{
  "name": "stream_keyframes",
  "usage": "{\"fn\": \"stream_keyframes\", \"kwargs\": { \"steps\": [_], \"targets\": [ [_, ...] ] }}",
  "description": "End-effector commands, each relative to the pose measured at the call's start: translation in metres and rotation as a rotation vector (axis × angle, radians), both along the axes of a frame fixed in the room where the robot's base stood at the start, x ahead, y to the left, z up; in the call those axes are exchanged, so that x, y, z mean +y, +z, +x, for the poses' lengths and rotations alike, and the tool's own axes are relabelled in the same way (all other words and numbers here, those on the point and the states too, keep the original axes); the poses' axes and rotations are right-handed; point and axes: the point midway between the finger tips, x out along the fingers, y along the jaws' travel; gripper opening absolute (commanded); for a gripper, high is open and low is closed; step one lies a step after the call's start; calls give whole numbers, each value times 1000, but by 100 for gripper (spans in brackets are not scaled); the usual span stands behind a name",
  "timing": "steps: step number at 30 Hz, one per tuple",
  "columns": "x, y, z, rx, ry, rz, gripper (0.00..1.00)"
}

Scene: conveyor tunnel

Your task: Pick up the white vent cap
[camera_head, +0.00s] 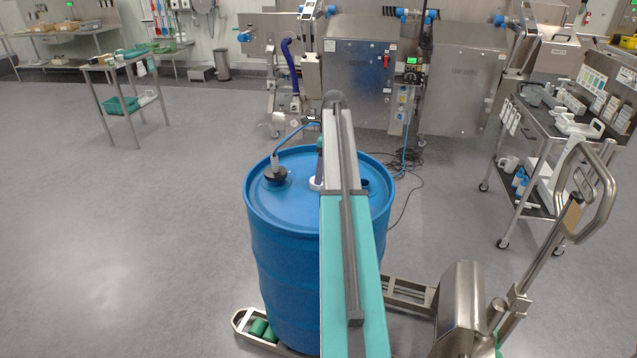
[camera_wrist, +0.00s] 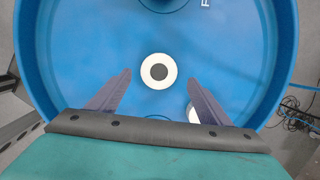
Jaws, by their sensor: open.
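A round white piece with a dark grey centre, which looks like the white vent cap (camera_wrist: 158,62), sits on the blue drum's lid in the wrist view. My gripper (camera_wrist: 159,77) is open and empty, with one dark finger on each side of the cap and apart from it. How high the fingers are above the lid is hard to tell. A second white round piece (camera_wrist: 191,112) is partly hidden by the right finger. In the head view, a white edge (camera_head: 315,184) shows beside my arm on the lid; I cannot tell which piece it is.
The blue drum (camera_head: 283,270) has a raised rim and stands on a pallet truck (camera_head: 466,300). A black fitting with a hose (camera_head: 276,175) rises from its lid at left. A stocked cart (camera_head: 535,190) stands at right.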

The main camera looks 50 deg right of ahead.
Motion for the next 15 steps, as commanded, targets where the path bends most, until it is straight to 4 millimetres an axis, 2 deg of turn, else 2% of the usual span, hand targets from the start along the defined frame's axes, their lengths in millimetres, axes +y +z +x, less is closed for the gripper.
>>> {"fn": "stream_keyframes", "kwargs": {
  "steps": [9, 15],
  "targets": [
    [6, -31, 4, 2, 0, 1, 72],
    [6, -38, 5, 0, 1, 0, 72]
  ]
}}
